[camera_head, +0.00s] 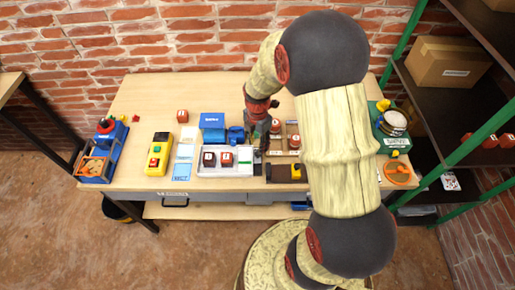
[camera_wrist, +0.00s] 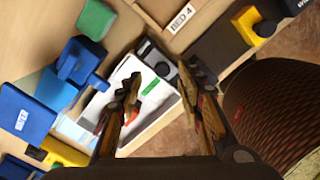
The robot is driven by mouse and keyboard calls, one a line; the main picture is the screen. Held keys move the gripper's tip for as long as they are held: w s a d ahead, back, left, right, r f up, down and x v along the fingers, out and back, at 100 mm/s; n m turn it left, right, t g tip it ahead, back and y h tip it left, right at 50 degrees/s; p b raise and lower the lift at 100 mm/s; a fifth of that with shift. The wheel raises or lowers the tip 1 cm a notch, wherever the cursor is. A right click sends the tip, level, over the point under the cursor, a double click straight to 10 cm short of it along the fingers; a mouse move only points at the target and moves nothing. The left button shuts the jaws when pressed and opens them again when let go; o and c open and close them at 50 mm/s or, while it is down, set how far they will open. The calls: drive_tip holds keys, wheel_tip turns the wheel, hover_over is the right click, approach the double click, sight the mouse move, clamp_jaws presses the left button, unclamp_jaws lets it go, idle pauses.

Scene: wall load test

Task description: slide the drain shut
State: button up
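I cannot tell for sure which part is the drain. A grey and black piece (camera_wrist: 152,58) sits at the end of the white tray (camera_wrist: 125,72), with a green strip (camera_wrist: 152,86) near it. My gripper (camera_wrist: 165,76) is open, its two fingers apart above this end of the tray, with nothing seen between them. In the head view my gripper (camera_head: 258,148) is at the right end of the white tray (camera_head: 225,174), partly hidden by my arm. A dark brown strip with a yellow block (camera_head: 296,172) lies just right of it; the yellow block (camera_wrist: 250,24) also shows in the wrist view.
Blue bins (camera_head: 212,122) lie behind the tray. A yellow button box (camera_head: 158,155) and blue box (camera_head: 103,150) stand left. Shelves (camera_head: 455,105) stand right.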

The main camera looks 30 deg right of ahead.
wheel_tip(320, 180, up, 8)
drive_tip(key=shift+f, duration=0.1)
idle(0.5)
drive_tip(key=s+a+r+m+t, duration=0.2)
drive_tip(key=s+a+r+m, duration=0.5)
drive_tip(key=r+m, duration=0.3)
drive_tip(key=s+a+r+m+t, duration=0.3)
drive_tip(key=s+a+r+m, duration=0.4)
drive_tip(key=s+r+m, duration=0.2)
drive_tip(key=shift+s+a+r+m+t, duration=0.25)
drive_tip(key=shift+r+m, duration=0.35)
drive_tip(key=shift+r, duration=0.3)
